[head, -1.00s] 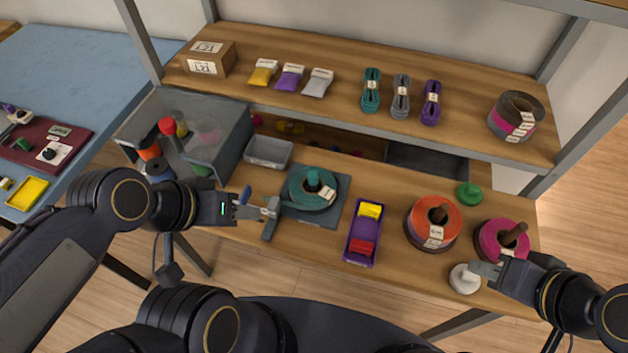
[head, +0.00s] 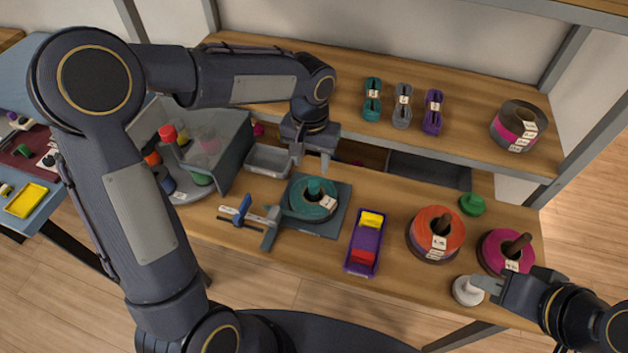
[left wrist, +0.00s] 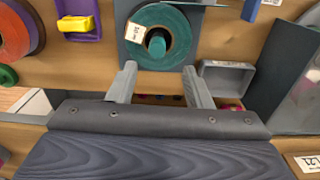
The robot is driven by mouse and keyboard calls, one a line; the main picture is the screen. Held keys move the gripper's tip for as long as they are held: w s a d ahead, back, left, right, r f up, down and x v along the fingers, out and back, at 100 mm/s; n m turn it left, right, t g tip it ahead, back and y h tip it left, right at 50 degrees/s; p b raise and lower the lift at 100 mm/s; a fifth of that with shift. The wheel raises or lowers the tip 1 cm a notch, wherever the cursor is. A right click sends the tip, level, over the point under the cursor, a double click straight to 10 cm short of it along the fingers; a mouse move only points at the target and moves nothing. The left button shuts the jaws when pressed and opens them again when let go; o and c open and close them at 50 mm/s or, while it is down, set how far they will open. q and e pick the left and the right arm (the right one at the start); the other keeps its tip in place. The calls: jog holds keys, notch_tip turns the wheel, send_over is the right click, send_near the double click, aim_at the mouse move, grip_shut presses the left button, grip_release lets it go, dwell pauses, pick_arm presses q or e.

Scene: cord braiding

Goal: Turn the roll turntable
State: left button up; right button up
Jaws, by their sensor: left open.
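A teal cord roll (head: 303,207) with a white label and a teal centre post (head: 314,187) sits on a square dark grey base (head: 338,213); I take this to be the roll turntable. It also shows at the top of the left wrist view, where the roll (left wrist: 178,27) faces me. My left gripper (head: 311,158) hangs just behind the roll, its fingers apart and empty. In the left wrist view its fingers (left wrist: 160,82) point toward the roll, with a gap to it. My right gripper (head: 482,285) is at a white knob (head: 466,292); whether it grips it is unclear.
A blue-handled clamp (head: 243,210) is at the base's left. A purple tray (head: 356,258) with yellow and red blocks stands right. Orange (head: 422,230) and magenta (head: 490,246) rolls are farther right. A grey bin (head: 268,160) and the upper shelf (head: 460,146) are close to my left gripper.

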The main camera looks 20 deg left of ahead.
aim_at(314, 184)
pick_arm(q)
jog(key=shift+w+d+f, duration=0.25)
jog(key=shift+f, duration=0.1)
notch_tip(314, 184, down, 8)
jog(key=shift+r+p, duration=0.15)
jog(key=shift+p, duration=0.15)
jog(key=shift+c, duration=0.3)
jog(key=c, duration=0.9)
